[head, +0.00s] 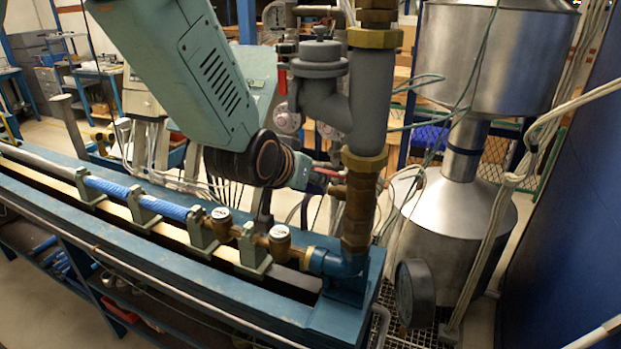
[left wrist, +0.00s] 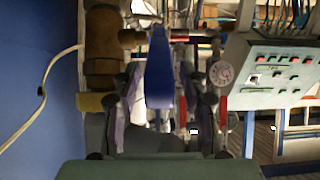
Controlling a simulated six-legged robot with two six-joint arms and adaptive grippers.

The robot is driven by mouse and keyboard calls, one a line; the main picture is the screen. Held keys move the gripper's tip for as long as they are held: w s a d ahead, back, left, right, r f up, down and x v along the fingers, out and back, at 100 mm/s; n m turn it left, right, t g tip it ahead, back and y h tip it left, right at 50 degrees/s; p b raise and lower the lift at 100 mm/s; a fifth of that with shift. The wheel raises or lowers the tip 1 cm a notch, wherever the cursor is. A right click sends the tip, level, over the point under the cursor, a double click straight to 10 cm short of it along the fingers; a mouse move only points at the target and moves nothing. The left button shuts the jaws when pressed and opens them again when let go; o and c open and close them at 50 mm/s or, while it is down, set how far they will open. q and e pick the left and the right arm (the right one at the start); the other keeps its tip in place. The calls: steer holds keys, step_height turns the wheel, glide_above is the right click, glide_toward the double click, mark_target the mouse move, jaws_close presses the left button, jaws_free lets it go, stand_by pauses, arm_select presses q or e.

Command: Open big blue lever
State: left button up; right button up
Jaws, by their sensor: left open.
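The big blue lever (left wrist: 159,75) hangs upright in the middle of the left wrist view, on a brass and red fitting at its top. My left gripper (left wrist: 161,85) is open, with one finger on each side of the lever. I cannot tell whether the fingers touch it or how deep it sits between them. In the head view my left arm comes in from the upper left, and its wrist (head: 262,158) is behind the bench pipe. The jaws and the blue lever cannot be made out there. My right gripper is in neither view.
A vertical brass and grey pipe (head: 362,120) stands close to my left wrist. The blue bench (head: 150,255) carries meters and a blue pipe section (head: 108,188). A metal tank (head: 455,215) stands at right. A control panel (left wrist: 275,75) and red handle (left wrist: 223,113) show in the wrist view.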

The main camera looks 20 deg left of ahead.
arm_select(q)
steer(key=v, duration=0.4)
steer(key=shift+s+r, duration=0.15)
steer(key=shift+s, duration=0.15)
steer(key=shift+w, duration=0.2)
